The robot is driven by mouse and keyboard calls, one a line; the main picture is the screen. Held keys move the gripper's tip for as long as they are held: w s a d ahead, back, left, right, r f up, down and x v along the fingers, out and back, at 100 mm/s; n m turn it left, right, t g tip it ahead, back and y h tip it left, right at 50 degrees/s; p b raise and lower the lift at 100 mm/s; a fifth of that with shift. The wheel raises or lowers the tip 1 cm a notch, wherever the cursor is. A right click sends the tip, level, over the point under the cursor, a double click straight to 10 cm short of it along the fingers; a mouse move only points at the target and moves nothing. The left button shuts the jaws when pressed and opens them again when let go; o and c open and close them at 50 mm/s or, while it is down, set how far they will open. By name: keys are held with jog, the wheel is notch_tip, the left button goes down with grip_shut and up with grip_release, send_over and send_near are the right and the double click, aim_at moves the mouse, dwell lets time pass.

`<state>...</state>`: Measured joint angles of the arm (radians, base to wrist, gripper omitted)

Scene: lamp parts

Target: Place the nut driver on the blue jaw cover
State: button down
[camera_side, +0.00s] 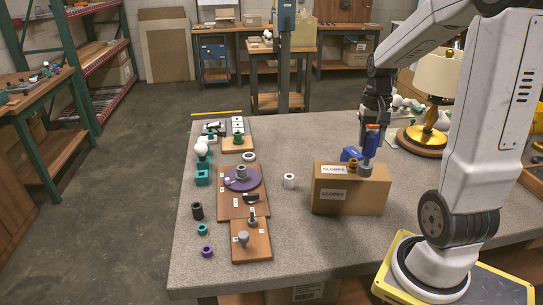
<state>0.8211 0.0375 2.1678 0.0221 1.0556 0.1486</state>
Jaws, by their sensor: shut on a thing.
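My gripper (372,127) points down above the cardboard box on the right half of the table. It is shut on what looks like the nut driver (370,146), a blue upright body. A grey cylindrical piece (365,170) shows at its lower end, at the box top; I cannot tell whether it touches the box or is part of the tool. A blue block (350,153), probably the blue jaw cover, sits just left of the held tool, behind the box's top edge. Its lower part is hidden.
The box labelled GLOBES (349,192) stands under my gripper, with a small brass part (353,164) on top. A white cylinder (289,181) stands left of it. Wooden boards with lamp parts (251,240) line the left side. A lamp (437,80) stands at right.

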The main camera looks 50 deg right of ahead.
jog(key=shift+d, duration=0.1)
dwell(0.3)
jog(key=w+d+r+n+h, duration=0.1)
jog(key=d+n, duration=0.6)
jog(key=n, duration=0.6)
jog(key=w+d+r+n+h, duration=0.1)
jog(key=d+n, duration=0.7)
jog(key=n, duration=0.6)
jog(key=shift+w+d+t+h, duration=0.25)
jog(key=shift+d+t+h, duration=0.05)
jog(key=w+d+f, duration=0.9)
jog(key=d, duration=0.1)
dwell(0.5)
jog(key=shift+w+f, duration=0.1)
jog(key=shift+f, duration=0.05)
